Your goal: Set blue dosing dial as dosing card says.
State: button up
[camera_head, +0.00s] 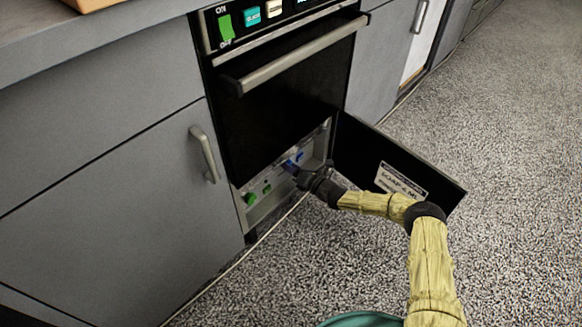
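The dosing panel (260,203) is a light strip low under the oven-like machine, behind an opened black flap (370,150). A blue dial (299,156) shows on the panel's right part, partly beside my gripper. My gripper (291,167) is at the panel, at or touching a dark blue part there; its fingers are too small and dark to tell open from shut. A white dosing card (401,181) is on the flap's inner face; its large print seems to read "SOAP 4 ML", but it is slanted and small. The dial's setting cannot be read.
Green knobs (251,198) sit on the panel's left part. The machine's long handle (300,55) and a green ON/OFF switch (226,28) are above. Grey cabinets (110,200) flank it. The flap stands out to the right of my gripper. The speckled floor (510,120) is clear.

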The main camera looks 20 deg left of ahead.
jog(key=p+v, duration=0.8)
jog(key=v, duration=0.9)
jog(key=shift+d, duration=0.2)
jog(key=shift+s, duration=0.1)
